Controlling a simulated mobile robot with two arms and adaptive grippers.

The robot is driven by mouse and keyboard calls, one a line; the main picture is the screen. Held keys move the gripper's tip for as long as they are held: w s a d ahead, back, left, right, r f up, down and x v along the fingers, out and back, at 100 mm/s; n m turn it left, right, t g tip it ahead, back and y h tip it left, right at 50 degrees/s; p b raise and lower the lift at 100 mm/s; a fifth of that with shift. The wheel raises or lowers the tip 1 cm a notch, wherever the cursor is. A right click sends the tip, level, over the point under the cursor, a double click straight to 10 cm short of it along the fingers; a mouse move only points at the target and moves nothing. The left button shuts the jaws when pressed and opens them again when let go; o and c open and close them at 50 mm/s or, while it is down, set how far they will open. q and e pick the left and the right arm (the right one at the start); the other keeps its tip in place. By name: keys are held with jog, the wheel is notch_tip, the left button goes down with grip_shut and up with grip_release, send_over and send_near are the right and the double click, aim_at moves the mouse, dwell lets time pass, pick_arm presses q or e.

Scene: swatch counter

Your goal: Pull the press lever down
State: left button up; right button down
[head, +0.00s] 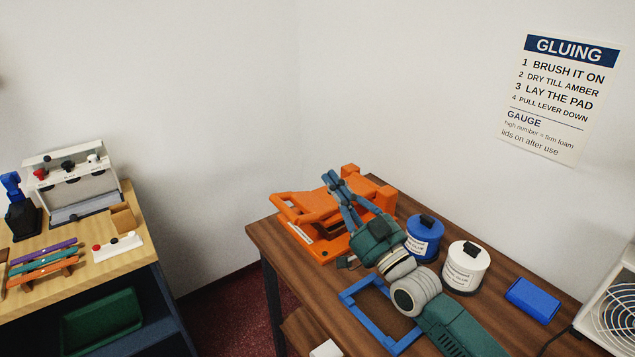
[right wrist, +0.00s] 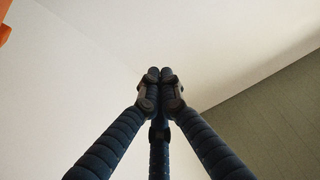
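The orange press (head: 318,248) stands on the brown table. Its lever, an orange frame with a crossbar (head: 287,213), slants up on the press's left side. My right gripper (head: 333,178) is over the press, its fingers pointing up and hiding part of it. In the right wrist view its fingertips (right wrist: 160,76) are together with nothing seen between them. A bit of orange (right wrist: 4,30), likely the press, shows at that view's upper left edge. I cannot tell whether the gripper touches the press. My left gripper is not in view.
A blue pot (head: 424,240) and a white pot (head: 465,270) stand right of my right wrist. A blue frame (head: 365,322) lies in front, a blue block (head: 532,300) at right. A wall poster (head: 557,100) hangs behind. A pale side counter (head: 105,268) stands left, across a gap.

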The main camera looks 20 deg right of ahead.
jog(key=w+a+f+n+g+p, duration=0.1)
jog(key=w+a+n+g+p, duration=0.15)
jog(key=a+g, duration=0.3)
jog(key=g+h+p, duration=0.1)
jog(key=h+p, duration=0.1)
jog(key=p, duration=0.3)
send_over(291, 215)
jog(key=shift+n, duration=0.25)
notch_tip(291, 215, down, 8)
jog(key=shift+r, duration=0.25)
jog(key=shift+f, duration=0.45)
jog(key=shift+f, duration=0.1)
jog(key=f+b, duration=0.1)
jog(key=f, duration=0.1)
jog(key=a+f+b, duration=0.1)
jog(key=f, duration=0.1)
jog(key=shift+s+f, duration=0.2)
